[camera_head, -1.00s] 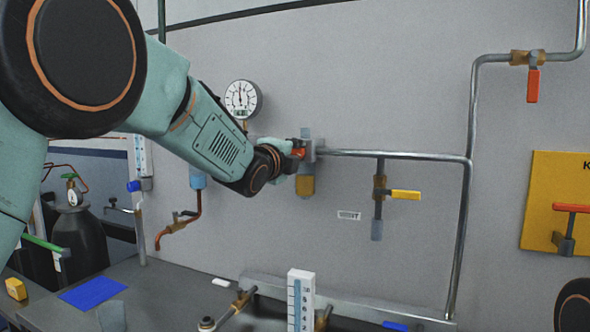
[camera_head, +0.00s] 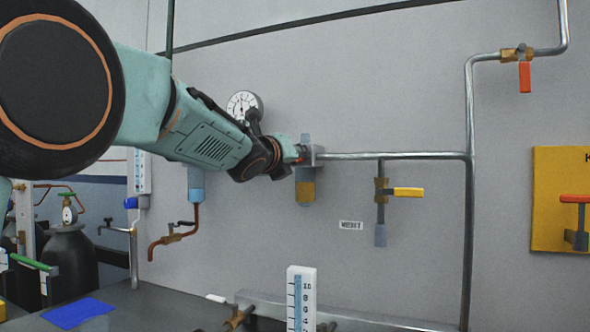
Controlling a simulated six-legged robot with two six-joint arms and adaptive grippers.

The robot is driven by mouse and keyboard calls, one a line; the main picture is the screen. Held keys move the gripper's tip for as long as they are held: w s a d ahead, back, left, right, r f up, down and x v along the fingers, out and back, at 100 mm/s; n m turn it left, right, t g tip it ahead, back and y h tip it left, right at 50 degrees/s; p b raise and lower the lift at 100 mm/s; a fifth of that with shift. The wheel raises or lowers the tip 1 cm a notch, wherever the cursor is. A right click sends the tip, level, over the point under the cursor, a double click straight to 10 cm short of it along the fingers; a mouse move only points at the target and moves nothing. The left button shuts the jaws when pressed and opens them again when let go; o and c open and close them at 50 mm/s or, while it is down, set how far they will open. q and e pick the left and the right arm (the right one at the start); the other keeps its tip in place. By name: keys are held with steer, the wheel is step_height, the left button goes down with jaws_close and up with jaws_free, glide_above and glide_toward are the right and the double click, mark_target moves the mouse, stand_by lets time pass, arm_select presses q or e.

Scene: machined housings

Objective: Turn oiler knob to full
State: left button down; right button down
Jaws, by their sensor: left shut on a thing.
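The oiler (camera_head: 305,190) is a small wall-mounted unit with a grey body and an amber bowl, at the left end of a horizontal steel pipe. My left gripper (camera_head: 294,153) reaches in from the left and is shut on the knob. The knob's exact setting cannot be read. My right gripper is not in view.
A round gauge (camera_head: 243,104) sits just behind my left arm, partly covered by it. A yellow-handled valve (camera_head: 408,192) hangs right of the oiler. A red-handled valve (camera_head: 525,77) is at upper right. A white scale (camera_head: 301,300) stands in front.

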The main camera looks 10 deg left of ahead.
arm_select(q)
steer(key=shift+m+b, duration=0.65)
steer(key=shift+m, duration=0.55)
steer(key=c, duration=1.1)
jaws_free()
steer(key=shift+o, duration=0.2)
steer(key=shift+s, duration=0.15)
steer(key=s+a, duration=0.1)
steer(key=s, duration=0.6)
steer(key=shift+a, duration=0.2)
